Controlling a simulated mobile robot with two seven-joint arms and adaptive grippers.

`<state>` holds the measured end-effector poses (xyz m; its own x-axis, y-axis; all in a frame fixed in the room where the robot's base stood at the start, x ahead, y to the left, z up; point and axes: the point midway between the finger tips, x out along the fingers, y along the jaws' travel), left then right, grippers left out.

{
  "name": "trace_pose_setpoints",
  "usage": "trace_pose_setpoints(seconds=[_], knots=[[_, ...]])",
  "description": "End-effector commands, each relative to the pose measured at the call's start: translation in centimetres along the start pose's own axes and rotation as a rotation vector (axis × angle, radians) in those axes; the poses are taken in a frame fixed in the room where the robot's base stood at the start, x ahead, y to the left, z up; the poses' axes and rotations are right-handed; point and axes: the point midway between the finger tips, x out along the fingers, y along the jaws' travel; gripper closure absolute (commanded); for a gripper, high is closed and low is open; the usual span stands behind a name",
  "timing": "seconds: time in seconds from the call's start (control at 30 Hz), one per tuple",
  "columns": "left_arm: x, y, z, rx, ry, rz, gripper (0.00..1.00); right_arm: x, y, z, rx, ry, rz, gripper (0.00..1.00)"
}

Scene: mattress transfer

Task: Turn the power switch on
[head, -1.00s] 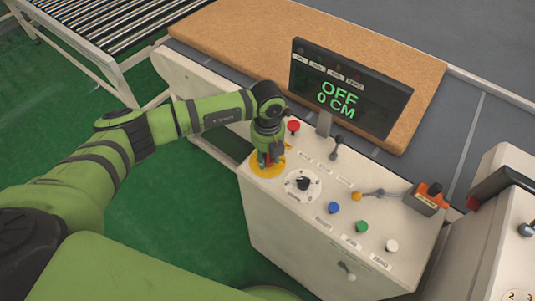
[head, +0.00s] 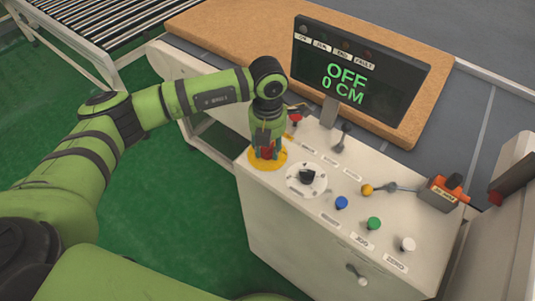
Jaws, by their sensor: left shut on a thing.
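The control console (head: 320,235) has a red knob (head: 267,152) on a round yellow plate (head: 254,162) at its left end. My left gripper (head: 265,150) points down over this plate, shut on the red knob, and its fingers hide much of it. I cannot read a label that names the power switch. A black rotary knob (head: 308,177) on a white dial sits just right of the plate. The display (head: 360,75) above the console reads "OFF" and "0 CM" in green. My right gripper is not in view.
Blue (head: 341,203), green (head: 374,223) and white (head: 407,244) buttons line the front of the console top. A red button (head: 295,119), partly hidden, and small levers stand behind. An orange-and-grey device (head: 442,192) is at the right. A brown mattress (head: 235,28) lies behind.

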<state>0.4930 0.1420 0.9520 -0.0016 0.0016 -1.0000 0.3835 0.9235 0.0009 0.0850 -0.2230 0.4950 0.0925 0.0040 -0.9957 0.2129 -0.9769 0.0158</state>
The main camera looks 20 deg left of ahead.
Motion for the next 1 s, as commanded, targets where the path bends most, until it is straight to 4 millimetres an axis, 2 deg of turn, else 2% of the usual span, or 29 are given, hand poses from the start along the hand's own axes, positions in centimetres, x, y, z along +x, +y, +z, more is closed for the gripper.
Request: trace_pose_setpoints(seconds=[0.03,0.5,0.8,1.0], knots=[[0.4,0.2,0.3,0.043,-0.012,0.005,0.96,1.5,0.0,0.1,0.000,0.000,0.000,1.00],[0.3,0.1,0.3,0.488,-0.015,0.006,0.96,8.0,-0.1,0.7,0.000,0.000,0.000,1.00],[0.1,0.0,0.3,0.745,-0.015,0.007,0.96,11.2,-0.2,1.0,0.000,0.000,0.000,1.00],[-0.1,-0.1,0.3,0.869,-0.015,0.007,0.95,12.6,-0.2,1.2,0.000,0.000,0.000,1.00]])
